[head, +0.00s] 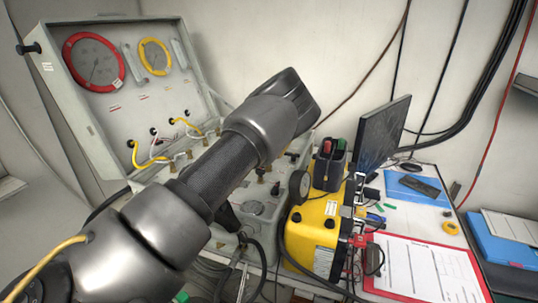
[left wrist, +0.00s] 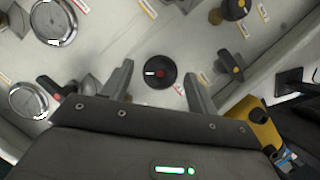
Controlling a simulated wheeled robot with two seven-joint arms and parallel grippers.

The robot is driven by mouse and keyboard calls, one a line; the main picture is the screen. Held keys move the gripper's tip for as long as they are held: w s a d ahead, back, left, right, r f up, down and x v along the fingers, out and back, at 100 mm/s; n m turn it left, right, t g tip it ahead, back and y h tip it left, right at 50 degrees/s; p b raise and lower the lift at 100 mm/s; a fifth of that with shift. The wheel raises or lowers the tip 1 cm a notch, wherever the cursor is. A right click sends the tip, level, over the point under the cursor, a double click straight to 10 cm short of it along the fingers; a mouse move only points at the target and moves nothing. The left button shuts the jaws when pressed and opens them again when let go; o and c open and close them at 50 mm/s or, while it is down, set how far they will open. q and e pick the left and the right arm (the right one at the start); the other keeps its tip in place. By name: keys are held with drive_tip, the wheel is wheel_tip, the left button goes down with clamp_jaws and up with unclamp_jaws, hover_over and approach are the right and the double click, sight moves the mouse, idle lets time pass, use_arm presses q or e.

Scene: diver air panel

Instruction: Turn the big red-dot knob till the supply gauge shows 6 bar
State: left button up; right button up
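In the left wrist view a round black knob (left wrist: 160,72) with a red centre dot and a white pointer mark sits on the pale panel. The pointer mark is toward the left. My left gripper (left wrist: 157,71) is open, with one finger to each side of the knob and visible gaps between. In the head view my left arm hides the knob and the fingers. A red-ringed gauge (head: 93,62) and a yellow-ringed gauge (head: 155,57) are in the raised lid; their readings are too small to tell. My right gripper is not in view.
Other black knobs with coloured marks (left wrist: 229,66) and two silver-rimmed gauges (left wrist: 28,101) surround the knob. A yellow unit (head: 318,235) stands beside the panel. A monitor (head: 383,132) and a red clipboard (head: 425,268) are on the right of the table.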

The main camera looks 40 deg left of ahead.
use_arm(q)
drive_tip(key=shift+d+r, duration=0.2)
drive_tip(key=shift+r, duration=0.35)
drive_tip(key=b+v, duration=0.2)
drive_tip(key=v, duration=0.7)
drive_tip(key=shift+s+r+b, duration=0.15)
drive_tip(key=shift+r+b, duration=0.15)
drive_tip(key=shift+b, duration=0.05)
